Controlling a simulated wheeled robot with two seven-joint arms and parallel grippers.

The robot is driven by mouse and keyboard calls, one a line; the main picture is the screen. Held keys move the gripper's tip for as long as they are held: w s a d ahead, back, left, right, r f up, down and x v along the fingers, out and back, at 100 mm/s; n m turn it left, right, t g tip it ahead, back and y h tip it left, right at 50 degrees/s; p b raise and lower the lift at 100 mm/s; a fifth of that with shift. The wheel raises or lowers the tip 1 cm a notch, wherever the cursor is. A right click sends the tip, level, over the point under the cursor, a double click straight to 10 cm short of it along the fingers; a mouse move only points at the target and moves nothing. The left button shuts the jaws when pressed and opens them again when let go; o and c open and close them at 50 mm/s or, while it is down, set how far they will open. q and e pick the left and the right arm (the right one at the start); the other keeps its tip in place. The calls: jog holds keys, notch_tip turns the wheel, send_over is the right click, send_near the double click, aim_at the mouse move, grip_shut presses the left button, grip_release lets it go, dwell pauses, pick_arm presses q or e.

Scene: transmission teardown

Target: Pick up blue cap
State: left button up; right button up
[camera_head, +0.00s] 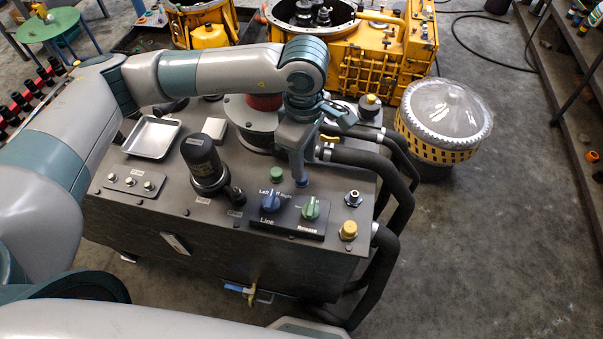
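A small blue cap (302,182) shows on top of the dark machine box, right at the tip of my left gripper (300,174). A green cap (277,174) stands just to its left. My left gripper points down over the blue cap, and its fingers cover part of it. The fingers line up in this view, so I cannot tell if they are open, or whether they touch the cap. My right gripper is not in view.
The box top (120,203) also carries a metal tray (151,137), a black cylinder (205,165), a blue Line knob (271,201), a green Release knob (311,208) and a brass fitting (348,230). Black hoses (401,205) run along its right side.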

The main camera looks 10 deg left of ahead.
pick_arm(q)
jog(key=shift+f, duration=0.5)
pick_arm(e)
jog(key=shift+s+d, duration=0.15)
jog(key=shift+s, duration=0.35)
jog(key=shift+r, duration=0.15)
